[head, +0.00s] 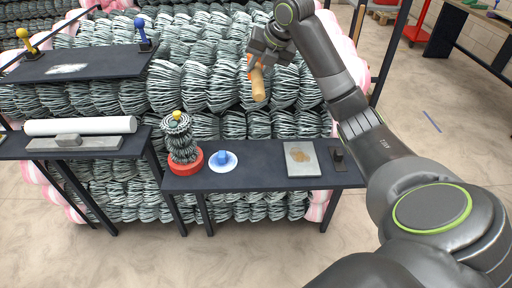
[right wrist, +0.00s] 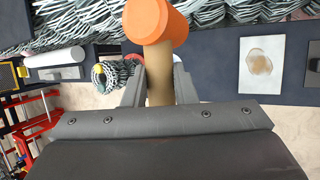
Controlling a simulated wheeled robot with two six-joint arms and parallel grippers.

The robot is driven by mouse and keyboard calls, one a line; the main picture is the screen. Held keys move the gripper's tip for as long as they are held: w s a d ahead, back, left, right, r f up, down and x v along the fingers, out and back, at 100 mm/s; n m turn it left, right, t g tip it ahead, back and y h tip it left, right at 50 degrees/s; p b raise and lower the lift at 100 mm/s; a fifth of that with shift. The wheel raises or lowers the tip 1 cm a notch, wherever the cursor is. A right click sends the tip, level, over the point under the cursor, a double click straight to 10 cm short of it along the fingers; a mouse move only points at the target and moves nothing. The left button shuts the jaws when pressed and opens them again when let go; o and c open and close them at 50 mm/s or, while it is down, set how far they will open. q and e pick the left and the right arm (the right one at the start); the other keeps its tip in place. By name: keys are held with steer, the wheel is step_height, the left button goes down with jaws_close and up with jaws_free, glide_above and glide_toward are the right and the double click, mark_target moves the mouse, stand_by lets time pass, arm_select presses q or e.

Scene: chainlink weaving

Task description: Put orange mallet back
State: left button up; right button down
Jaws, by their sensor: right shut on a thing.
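The orange mallet has an orange head and a tan wooden handle (head: 258,88). My right gripper (head: 259,62) is shut on it, high above the dark bench (head: 262,180) and in front of the stacked wire rolls. In the head view the handle hangs down below the fingers and the orange head is mostly hidden by the gripper. In the right wrist view the orange head (right wrist: 157,20) sits beyond the fingertips, with the handle between the two fingers (right wrist: 159,85). My left gripper does not show.
The bench holds a wire coil on a red base (head: 185,160), a blue-knobbed white disc (head: 223,161), a grey plate with a brown patch (head: 302,158) and a black block (head: 338,160). A dark shelf (head: 100,62) at upper left bears yellow and blue tools. A white roll (head: 80,126) lies left.

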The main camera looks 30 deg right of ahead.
steer(key=shift+f+p, duration=0.65)
steer(key=shift+f, duration=13.15)
steer(key=c, duration=1.2)
jaws_free()
steer(key=shift+o, duration=0.2)
steer(key=shift+f, duration=0.2)
steer(key=shift+b, duration=0.35)
steer(key=v, duration=1.7)
steer(key=shift+r, duration=0.25)
steer(key=shift+d, duration=0.1)
